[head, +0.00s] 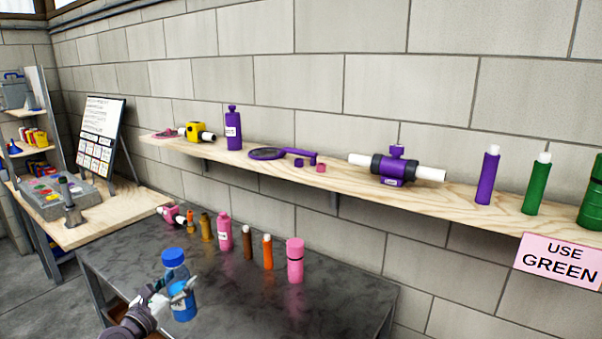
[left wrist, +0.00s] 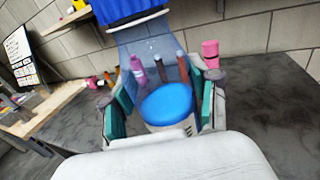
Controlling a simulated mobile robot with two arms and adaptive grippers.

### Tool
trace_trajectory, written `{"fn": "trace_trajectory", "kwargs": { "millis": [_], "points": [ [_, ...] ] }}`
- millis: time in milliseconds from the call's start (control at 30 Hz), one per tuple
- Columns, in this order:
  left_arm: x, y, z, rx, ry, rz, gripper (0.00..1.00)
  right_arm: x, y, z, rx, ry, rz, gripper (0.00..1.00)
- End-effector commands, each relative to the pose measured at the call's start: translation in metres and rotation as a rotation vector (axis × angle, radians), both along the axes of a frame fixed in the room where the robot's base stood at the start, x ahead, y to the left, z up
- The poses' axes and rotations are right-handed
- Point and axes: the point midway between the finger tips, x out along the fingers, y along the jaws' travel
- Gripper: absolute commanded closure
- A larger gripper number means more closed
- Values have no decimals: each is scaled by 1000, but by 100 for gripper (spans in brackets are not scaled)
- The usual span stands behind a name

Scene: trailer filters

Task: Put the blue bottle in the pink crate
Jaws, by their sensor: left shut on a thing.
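The blue bottle (head: 180,299), clear with a blue cap and blue contents, stands about upright over the near left part of the dark table. My left gripper (head: 174,289) is shut on its middle from the near left. In the left wrist view the bottle (left wrist: 165,102) lies between the two teal-padded fingers of the left gripper (left wrist: 160,112). I cannot tell whether its base touches the table. No pink crate shows in either view. My right gripper is not in view.
The dark table (head: 340,300) holds several small bottles along its back, including a pink one (head: 295,262) and an orange one (head: 267,252). A wooden shelf (head: 345,182) with purple and green items hangs above. The table's front right is clear.

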Motion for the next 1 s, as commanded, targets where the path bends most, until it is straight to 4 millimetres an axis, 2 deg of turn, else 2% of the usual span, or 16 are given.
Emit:
{"fn": "trace_trajectory", "kwargs": {
  "millis": [33,200,467,567,1000],
  "points": [
    [8,28,20,9,-10,26,88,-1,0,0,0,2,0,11],
    [22,92,62,4,-7,96,88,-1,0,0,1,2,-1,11],
    [25,163,115,2,-7,189,88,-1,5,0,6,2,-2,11],
    [26,164,115,-4,-4,226,88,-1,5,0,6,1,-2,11],
    [23,188,146,-3,-6,408,88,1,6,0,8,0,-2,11]
  ]
}}
